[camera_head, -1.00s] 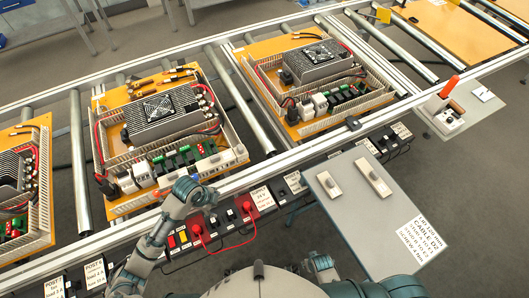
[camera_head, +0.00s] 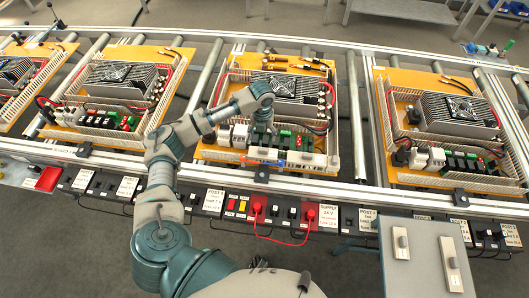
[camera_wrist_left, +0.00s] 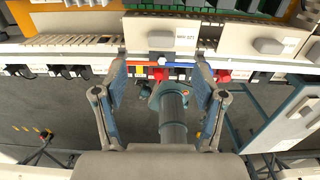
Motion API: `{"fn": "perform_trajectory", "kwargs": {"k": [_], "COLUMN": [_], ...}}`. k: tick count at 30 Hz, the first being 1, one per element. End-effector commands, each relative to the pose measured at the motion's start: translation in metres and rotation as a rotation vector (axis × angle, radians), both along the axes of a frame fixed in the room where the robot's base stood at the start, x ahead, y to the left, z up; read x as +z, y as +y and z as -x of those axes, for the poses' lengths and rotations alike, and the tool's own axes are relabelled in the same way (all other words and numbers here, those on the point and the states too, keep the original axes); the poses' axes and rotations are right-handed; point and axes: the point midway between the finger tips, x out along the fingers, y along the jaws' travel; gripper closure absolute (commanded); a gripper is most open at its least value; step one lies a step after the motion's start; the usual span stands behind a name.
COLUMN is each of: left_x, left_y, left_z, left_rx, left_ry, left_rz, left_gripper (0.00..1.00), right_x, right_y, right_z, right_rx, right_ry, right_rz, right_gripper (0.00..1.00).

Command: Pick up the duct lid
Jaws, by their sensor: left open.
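A smooth white strip, which looks like the duct lid (camera_head: 318,160), lies along the front duct of the middle board. In the left wrist view a white piece with grey blocks and a printed label (camera_wrist_left: 228,37) lies beyond the fingertips; I cannot tell for sure that it is the lid. My left gripper (camera_head: 263,130) points down over the front part of the middle board. In the left wrist view its two fingers (camera_wrist_left: 160,74) stand wide apart with nothing gripped between them. My right gripper is not in view.
Boards with power units and slotted ducts sit on the roller conveyor. A front rail (camera_head: 115,161) and a row of sockets with a red cable (camera_head: 283,240) run before them. A grey side table (camera_head: 425,270) at the right carries two pale bars (camera_head: 450,263).

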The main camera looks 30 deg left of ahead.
Motion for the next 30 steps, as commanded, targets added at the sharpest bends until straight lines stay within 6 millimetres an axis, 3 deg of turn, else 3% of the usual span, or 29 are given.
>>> {"fn": "perform_trajectory", "kwargs": {"k": [3,11,19,29,30], "left_x": [-0.025,-0.048,-0.088,-0.096,-0.096], "left_y": [0.0,-0.001,-0.001,-0.002,-0.002], "left_z": [0.0,0.0,0.0,0.0,0.0], "left_rx": [0.0,-0.001,0.001,0.0,0.0], "left_ry": [0.001,0.0,0.0,-0.002,-0.002], "left_rz": [0.0,0.001,0.0,0.0,0.0], "left_gripper": [0.29,0.29,0.29,0.29,0.39], "right_x": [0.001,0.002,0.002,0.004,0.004], "right_y": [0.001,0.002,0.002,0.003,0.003], "right_z": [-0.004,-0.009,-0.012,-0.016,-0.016], "right_rx": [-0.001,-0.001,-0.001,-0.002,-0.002], "right_ry": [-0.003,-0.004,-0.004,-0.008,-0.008], "right_rz": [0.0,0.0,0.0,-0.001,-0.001], "right_gripper": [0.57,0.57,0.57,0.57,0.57]}}
